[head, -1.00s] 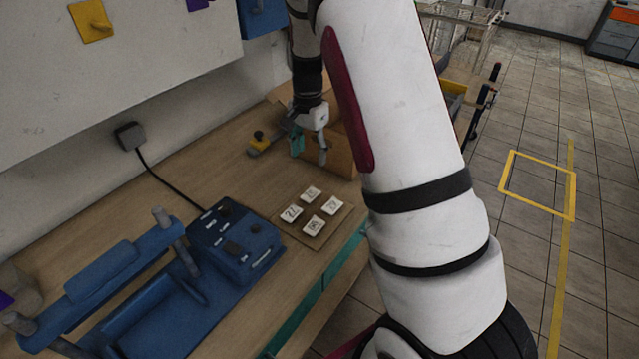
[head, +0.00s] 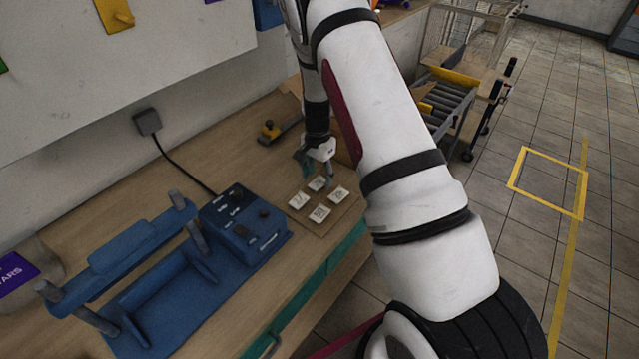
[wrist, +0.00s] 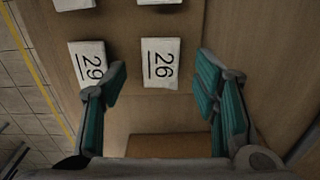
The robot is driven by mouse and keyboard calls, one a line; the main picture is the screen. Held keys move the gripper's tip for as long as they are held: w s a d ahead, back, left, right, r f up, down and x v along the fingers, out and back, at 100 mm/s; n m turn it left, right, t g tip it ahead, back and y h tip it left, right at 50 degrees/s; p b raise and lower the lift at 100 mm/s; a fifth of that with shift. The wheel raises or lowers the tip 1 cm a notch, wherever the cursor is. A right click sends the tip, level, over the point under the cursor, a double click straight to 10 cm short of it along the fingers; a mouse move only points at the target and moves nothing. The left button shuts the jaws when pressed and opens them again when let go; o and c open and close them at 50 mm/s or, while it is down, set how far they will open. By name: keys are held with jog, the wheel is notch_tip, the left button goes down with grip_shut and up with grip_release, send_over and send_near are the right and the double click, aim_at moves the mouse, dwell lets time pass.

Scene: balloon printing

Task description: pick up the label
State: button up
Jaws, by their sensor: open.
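Several small white labels lie in a two-by-two layout on a thin brown board (head: 343,213) in the head view. In the wrist view, the label marked 26 (wrist: 160,58) lies between and just beyond my fingertips. The label marked 29 (wrist: 90,62) is beside it, partly behind the left finger. Two more labels (wrist: 74,4) are cut off by the top edge. My gripper (wrist: 163,78) is open and empty, with teal finger pads. In the head view, my gripper (head: 318,171) is over the board's far edge, close to the far label (head: 317,183); its height above it is unclear.
A blue press (head: 150,260) with a control box (head: 245,228) stands on the wooden table left of the labels. A yellow-and-black tool (head: 272,131) lies behind my gripper. A cardboard box (wrist: 175,145) is close to my gripper. Tiled floor (head: 540,250) is open at right.

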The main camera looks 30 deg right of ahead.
jog(key=shift+f, duration=0.6)
jog(key=shift+f, duration=0.2)
dwell(0.4)
jog(key=c, duration=0.8)
